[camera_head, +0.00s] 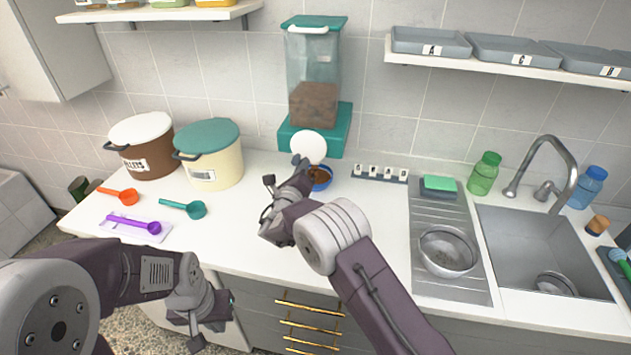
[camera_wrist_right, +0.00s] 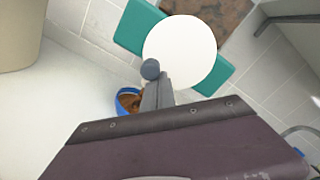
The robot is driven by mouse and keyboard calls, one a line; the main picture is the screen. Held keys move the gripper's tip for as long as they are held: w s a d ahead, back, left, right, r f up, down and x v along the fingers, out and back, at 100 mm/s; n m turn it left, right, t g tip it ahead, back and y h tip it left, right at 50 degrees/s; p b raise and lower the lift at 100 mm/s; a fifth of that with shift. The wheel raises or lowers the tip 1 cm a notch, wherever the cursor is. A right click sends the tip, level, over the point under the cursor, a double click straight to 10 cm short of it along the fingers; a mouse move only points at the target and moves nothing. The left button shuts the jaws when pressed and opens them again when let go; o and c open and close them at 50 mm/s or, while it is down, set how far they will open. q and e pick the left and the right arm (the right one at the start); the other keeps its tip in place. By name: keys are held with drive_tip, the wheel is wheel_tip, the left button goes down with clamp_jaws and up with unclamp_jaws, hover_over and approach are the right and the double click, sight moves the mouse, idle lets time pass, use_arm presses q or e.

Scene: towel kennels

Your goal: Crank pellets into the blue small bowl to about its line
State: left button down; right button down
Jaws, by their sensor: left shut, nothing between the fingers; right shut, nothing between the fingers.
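The pellet dispenser (camera_head: 318,75) has a teal lid and base, and its clear hopper is partly filled with brown pellets. A white crank disc (camera_head: 309,147) with a grey knob (camera_wrist_right: 150,69) is on its front. The blue small bowl (camera_head: 325,185) stands below the disc and holds some brown pellets; its line cannot be made out. It also shows partly hidden in the right wrist view (camera_wrist_right: 119,103). My right gripper (camera_head: 299,172) is shut and empty, its fingertips right by the knob; whether they touch is unclear. My left gripper (camera_head: 218,314) is shut and empty before the counter.
A brown bin (camera_head: 146,155) and a cream bin (camera_head: 215,165) stand left on the counter. Orange (camera_head: 122,195), teal (camera_head: 190,208) and purple (camera_head: 140,224) scoops lie in front. A metal bowl (camera_head: 448,268) sits on the drainboard beside the sink (camera_head: 540,245).

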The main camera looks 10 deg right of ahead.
drive_tip(key=shift+r, duration=0.1)
drive_tip(key=v, duration=0.8)
drive_tip(key=shift+s+a, duration=0.2)
drive_tip(key=shift+s, duration=0.05)
idle(0.3)
idle(0.5)
